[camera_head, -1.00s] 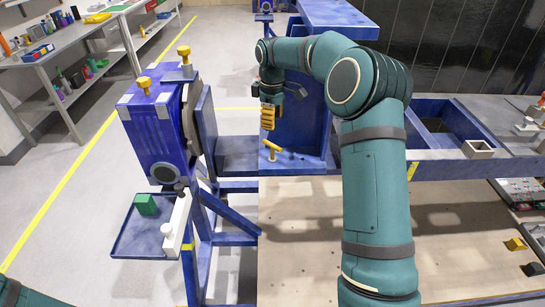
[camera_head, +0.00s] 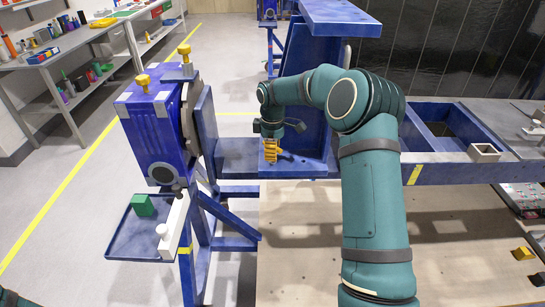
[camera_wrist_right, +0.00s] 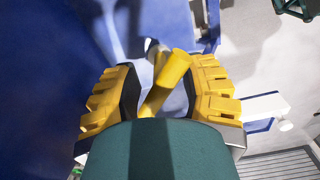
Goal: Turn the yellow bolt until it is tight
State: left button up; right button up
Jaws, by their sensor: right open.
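The yellow bolt (camera_wrist_right: 165,80), with a slanted bar-like head, shows in the right wrist view between the two yellow-padded fingers of my right gripper (camera_wrist_right: 158,95). The fingers are open on either side of it, with a gap visible on the right; I cannot tell whether the left finger touches. In the head view my right gripper (camera_head: 271,152) is low over the blue jig's ledge (camera_head: 235,160), pointing down, and mostly hides the bolt. My left gripper is not in view.
Two other yellow bolts (camera_head: 143,82) (camera_head: 184,53) stand on the blue box of the jig at left. A tray (camera_head: 125,240) below holds a green block (camera_head: 143,205), beside a white lever (camera_head: 175,225). An upright blue plate (camera_head: 305,110) rises close behind my right gripper.

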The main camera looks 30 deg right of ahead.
jog(key=shift+f, duration=1)
grip_shut()
